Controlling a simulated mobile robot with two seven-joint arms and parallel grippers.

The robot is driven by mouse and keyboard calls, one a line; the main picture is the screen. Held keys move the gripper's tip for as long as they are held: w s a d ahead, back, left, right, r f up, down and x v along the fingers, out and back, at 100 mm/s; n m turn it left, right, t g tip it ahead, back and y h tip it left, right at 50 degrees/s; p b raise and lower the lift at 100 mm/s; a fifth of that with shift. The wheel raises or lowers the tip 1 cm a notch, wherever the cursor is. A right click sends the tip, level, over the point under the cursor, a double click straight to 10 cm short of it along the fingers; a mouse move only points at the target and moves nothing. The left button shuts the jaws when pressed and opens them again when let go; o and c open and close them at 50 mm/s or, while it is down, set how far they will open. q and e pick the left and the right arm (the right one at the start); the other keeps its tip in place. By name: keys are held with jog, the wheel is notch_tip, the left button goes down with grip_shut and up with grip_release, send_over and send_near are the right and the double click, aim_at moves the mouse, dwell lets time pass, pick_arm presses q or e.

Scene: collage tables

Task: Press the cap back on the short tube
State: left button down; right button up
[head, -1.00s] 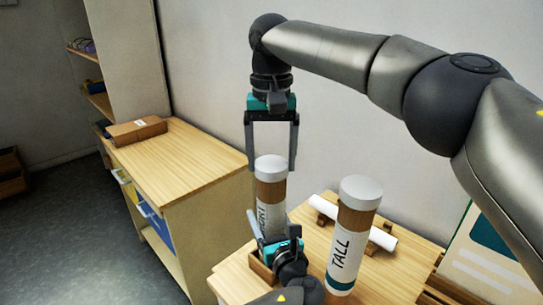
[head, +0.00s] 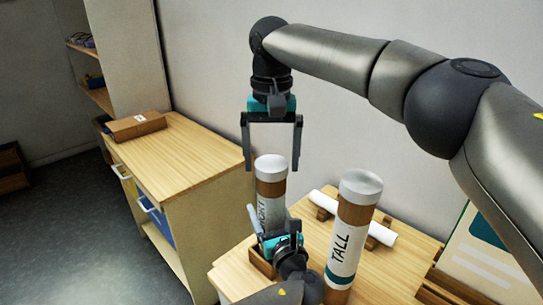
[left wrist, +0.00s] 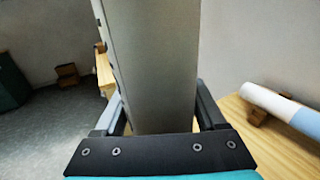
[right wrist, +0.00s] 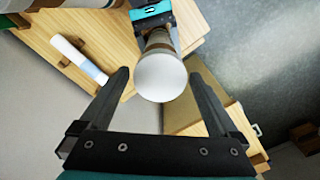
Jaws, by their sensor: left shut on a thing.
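The short tube (head: 271,208) stands upright, with a brown band near its top and a partly hidden label. Its white cap (head: 270,168) sits on its top end; I cannot tell how firmly it is seated. My left gripper (head: 274,232) is shut on the tube's lower body, which fills the space between the fingers in the left wrist view (left wrist: 155,65). My right gripper (head: 272,160) is open above the tube, pointing down, its fingertips on either side of the cap. In the right wrist view the cap (right wrist: 160,77) shows between the fingers, apart from both.
A tall tube (head: 344,235) labelled TALL stands close on the right. A white roll (head: 378,233) lies on wooden rests behind it. A panel (head: 485,255) stands at the table's right. A cabinet (head: 185,150) with a cardboard box (head: 135,126) is at left.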

jog(key=shift+r, duration=0.1)
jog(key=shift+r, duration=3.7)
pick_arm(q)
grip_release()
jog(key=shift+s, duration=0.1)
pick_arm(e)
jog(key=shift+r+p, duration=0.6)
jog(key=shift+p, duration=0.1)
pick_arm(q)
jog(key=v, duration=1.5)
jog(key=shift+d, duration=0.1)
